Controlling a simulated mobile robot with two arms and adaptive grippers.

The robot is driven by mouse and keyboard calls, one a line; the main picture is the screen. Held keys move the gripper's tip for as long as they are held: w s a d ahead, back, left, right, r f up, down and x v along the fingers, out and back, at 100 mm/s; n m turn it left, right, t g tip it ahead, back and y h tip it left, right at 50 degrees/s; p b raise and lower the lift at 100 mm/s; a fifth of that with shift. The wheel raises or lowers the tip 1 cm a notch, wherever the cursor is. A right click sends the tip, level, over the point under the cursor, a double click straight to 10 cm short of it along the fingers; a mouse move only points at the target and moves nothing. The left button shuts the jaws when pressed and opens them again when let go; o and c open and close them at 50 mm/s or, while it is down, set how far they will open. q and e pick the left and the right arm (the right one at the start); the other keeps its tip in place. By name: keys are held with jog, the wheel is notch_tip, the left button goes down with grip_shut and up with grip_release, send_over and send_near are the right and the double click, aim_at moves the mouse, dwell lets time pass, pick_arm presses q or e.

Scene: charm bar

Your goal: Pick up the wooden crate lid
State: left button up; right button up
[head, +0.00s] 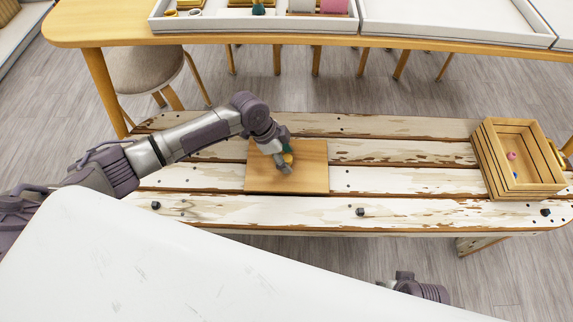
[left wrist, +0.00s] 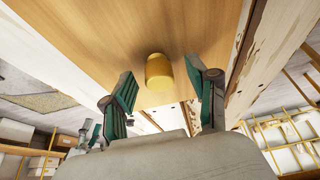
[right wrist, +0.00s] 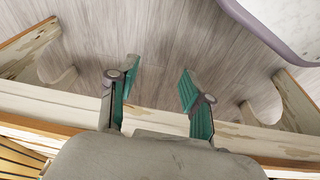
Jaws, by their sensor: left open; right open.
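The wooden crate lid (head: 312,178) is a flat light-brown board lying on the white worn slatted bench. It has a round yellow knob (head: 288,158), which also shows in the left wrist view (left wrist: 158,73). My left gripper (head: 286,163) is over the lid at the knob. In the left wrist view its green-padded fingers are open, one on each side of the knob, with gaps showing. My right gripper (right wrist: 159,70) is open and empty near the bench edge, with floor showing between its fingers.
An open wooden crate (head: 520,190) with small beads in it stands at the bench's right end. Small dark pieces (head: 360,211) lie on the bench. A table (head: 100,30) with white trays and a stool (head: 145,68) are beyond.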

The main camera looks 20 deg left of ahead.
pick_arm(q)
jog(key=shift+d+f, duration=0.2)
jog(key=shift+f, duration=0.3)
grip_shut()
jog(key=shift+r, duration=0.15)
